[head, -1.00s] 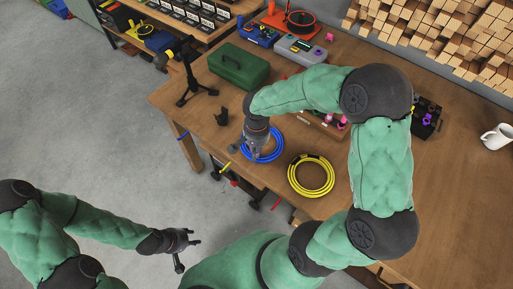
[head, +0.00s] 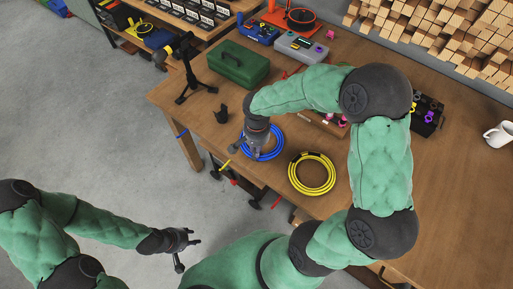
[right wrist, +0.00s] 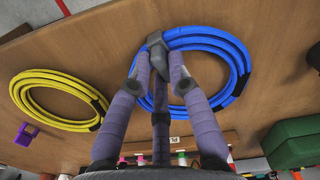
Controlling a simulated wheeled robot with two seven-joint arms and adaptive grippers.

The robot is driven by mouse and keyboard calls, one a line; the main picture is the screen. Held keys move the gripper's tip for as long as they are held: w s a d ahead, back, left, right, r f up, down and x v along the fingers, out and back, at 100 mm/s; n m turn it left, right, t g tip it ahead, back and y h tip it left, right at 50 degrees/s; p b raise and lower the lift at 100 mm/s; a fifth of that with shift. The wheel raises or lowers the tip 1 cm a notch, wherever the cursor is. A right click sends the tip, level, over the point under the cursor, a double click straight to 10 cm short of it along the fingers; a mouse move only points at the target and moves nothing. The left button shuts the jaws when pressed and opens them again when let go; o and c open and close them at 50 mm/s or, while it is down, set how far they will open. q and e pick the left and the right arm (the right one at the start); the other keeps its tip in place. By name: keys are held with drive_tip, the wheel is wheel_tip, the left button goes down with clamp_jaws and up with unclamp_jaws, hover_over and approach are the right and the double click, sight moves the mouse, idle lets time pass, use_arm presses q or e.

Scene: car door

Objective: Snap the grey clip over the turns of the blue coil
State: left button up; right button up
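The blue coil (head: 278,147) lies on the wooden table near its front edge; in the right wrist view (right wrist: 218,38) its turns run across the top. My right gripper (head: 257,154) points down at the coil's near left part and hides some of it. In the right wrist view, its fingertips (right wrist: 158,70) are closed in around the grey clip (right wrist: 155,38), which is at the edge of the blue turns. Whether the clip is snapped around the turns cannot be seen. My left gripper (head: 192,250) hangs empty over the floor, its fingers spread.
A yellow coil (head: 332,176) with a black wrap lies right of the blue coil. A green toolbox (head: 239,66), a small black holder (head: 221,114) and a black stand (head: 190,75) stand behind. A white mug (head: 497,135) is at the right.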

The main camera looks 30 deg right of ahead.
drive_tip(key=o, duration=0.4)
wheel_tip(320, 180, up, 12)
idle(0.5)
idle(0.3)
